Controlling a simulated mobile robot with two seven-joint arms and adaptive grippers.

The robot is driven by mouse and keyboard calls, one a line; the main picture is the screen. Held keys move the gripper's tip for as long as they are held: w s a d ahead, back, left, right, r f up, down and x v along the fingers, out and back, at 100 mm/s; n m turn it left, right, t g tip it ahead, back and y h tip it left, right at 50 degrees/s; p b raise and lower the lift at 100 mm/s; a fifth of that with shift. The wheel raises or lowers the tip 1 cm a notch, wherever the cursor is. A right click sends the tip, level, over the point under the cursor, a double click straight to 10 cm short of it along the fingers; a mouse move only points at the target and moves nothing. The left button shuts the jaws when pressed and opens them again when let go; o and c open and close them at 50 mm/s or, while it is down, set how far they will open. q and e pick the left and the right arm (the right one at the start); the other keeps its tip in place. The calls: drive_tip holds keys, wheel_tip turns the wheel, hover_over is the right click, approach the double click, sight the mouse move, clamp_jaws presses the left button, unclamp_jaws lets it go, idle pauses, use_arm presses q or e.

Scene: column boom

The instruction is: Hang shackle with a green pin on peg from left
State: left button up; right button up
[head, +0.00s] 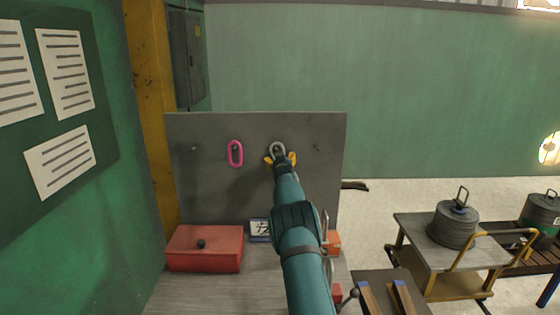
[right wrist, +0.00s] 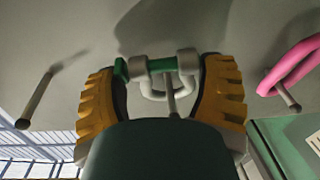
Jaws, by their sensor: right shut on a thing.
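The shackle (right wrist: 187,62) is grey with a green pin (right wrist: 160,65). It lies between the yellow fingers of my right gripper (right wrist: 165,88), which is shut on it at the board. In the head view the grey bow of the shackle (head: 277,146) shows just above my right gripper (head: 280,159). A thin peg (right wrist: 171,103) shows in the middle of the bow in the right wrist view and appears to pass through its opening. Whether the shackle rests on the peg I cannot tell. My left gripper is not in view.
On the grey board (head: 215,190), a pink link (head: 235,153) hangs on the peg to the left. Bare pegs stand at far left (head: 195,148) and right (head: 317,148). A red box (head: 205,250) sits on the bench below. A cart (head: 460,265) with weights stands at right.

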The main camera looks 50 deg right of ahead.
drive_tip(key=shift+r, duration=0.1)
drive_tip(key=o, duration=1.2)
drive_tip(key=shift+o, duration=0.2)
drive_tip(key=shift+s+a, duration=0.1)
drive_tip(key=v, duration=1.1)
drive_tip(key=shift+s+a, duration=0.25)
